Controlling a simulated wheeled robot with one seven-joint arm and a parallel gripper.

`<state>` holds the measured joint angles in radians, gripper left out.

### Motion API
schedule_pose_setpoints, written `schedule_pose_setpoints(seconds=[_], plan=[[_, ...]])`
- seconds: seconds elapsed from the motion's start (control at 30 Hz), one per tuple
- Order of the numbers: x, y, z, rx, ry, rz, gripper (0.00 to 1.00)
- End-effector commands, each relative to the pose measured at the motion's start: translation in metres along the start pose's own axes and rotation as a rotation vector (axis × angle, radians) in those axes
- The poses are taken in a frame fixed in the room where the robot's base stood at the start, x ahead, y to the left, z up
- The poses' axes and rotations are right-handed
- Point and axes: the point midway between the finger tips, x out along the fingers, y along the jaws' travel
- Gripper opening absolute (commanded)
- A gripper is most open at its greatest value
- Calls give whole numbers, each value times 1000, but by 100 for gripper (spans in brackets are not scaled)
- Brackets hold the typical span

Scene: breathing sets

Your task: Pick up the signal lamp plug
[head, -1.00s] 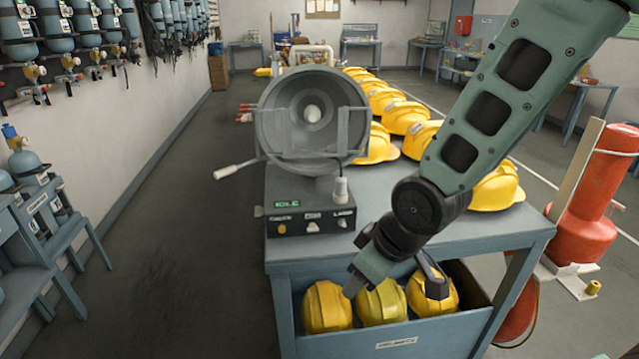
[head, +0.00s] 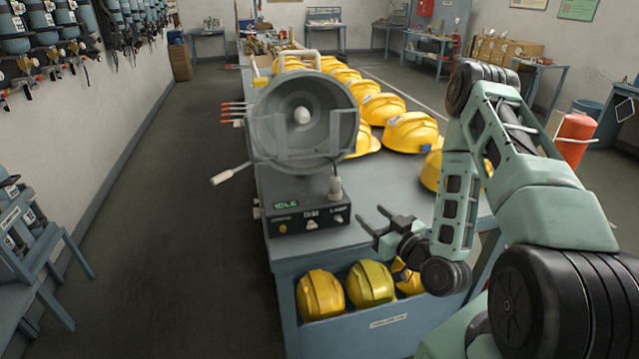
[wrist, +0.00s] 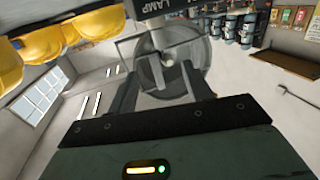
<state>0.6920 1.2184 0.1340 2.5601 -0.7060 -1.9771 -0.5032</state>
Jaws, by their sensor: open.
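The signal lamp (head: 303,114) is a large grey round lamp with a wire guard, standing on a black control box (head: 308,214) whose display reads IDLE. The plug (head: 335,187), a small pale grey cylinder, stands upright on the box's right end. My gripper (head: 371,216) is open and empty, to the right of the box and a little below the plug, apart from it. In the wrist view my open fingers (wrist: 159,72) frame the lamp (wrist: 172,68), which appears upside down. I cannot make out the plug there.
Yellow helmets (head: 410,132) line the grey bench top to the right of the lamp. More helmets (head: 370,283) sit in the bin below the bench's front edge. A lever (head: 230,174) sticks out left of the lamp.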

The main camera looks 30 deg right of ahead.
Motion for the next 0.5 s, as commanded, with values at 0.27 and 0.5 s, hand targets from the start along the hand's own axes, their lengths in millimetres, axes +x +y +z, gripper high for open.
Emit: schedule_pose_setpoints(seconds=[0.27,0.5], plan=[[16,5,3,2,27,19,50],[41,6,3,3,27,20,50]])
